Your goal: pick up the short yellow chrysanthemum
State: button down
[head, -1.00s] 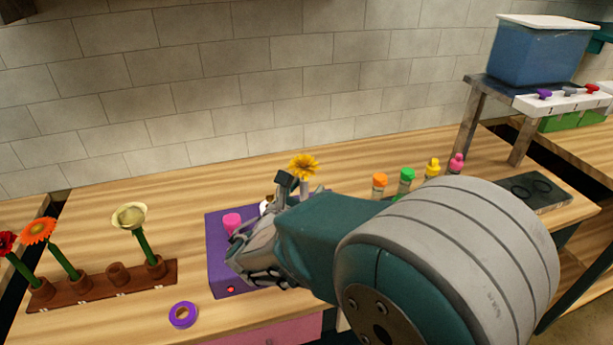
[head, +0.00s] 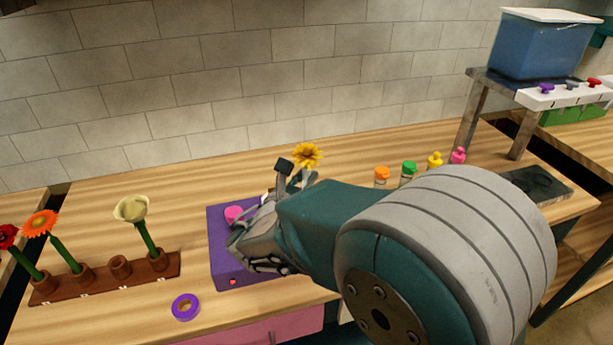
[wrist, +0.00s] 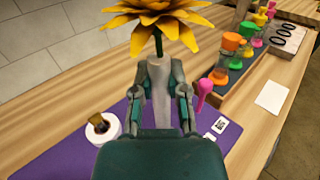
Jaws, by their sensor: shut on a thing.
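The yellow chrysanthemum (head: 306,154) stands upright just beyond my gripper (head: 293,177) in the head view. In the wrist view, its bloom (wrist: 158,18) is at the top, with a short green stem going down into a slim pale grey holder or sleeve (wrist: 160,95). My gripper (wrist: 160,92) has one finger on each side of this grey part and is shut. The exact contact and the lower end of the flower are hidden by my gripper.
A purple station (head: 225,260) with a pink knob lies under my gripper. A brown rack (head: 100,280) with other flowers and a purple tape ring (head: 186,307) are on the left. Several colored-capped bottles (head: 408,170) stand behind my arm. The counter's back left is clear.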

aim_at(307, 156)
notch_tip(307, 156, up, 2)
jog(key=shift+r, duration=0.2)
jog(key=s+r, duration=0.2)
jog(key=r, duration=0.1)
jog(key=s+r, duration=0.3)
jog(key=shift+r, duration=0.2)
jog(key=s+r, duration=0.4)
jog(key=s, duration=0.5)
notch_tip(307, 156, up, 7)
jog(key=shift+a+f, duration=0.1)
jog(key=shift+f, duration=0.05)
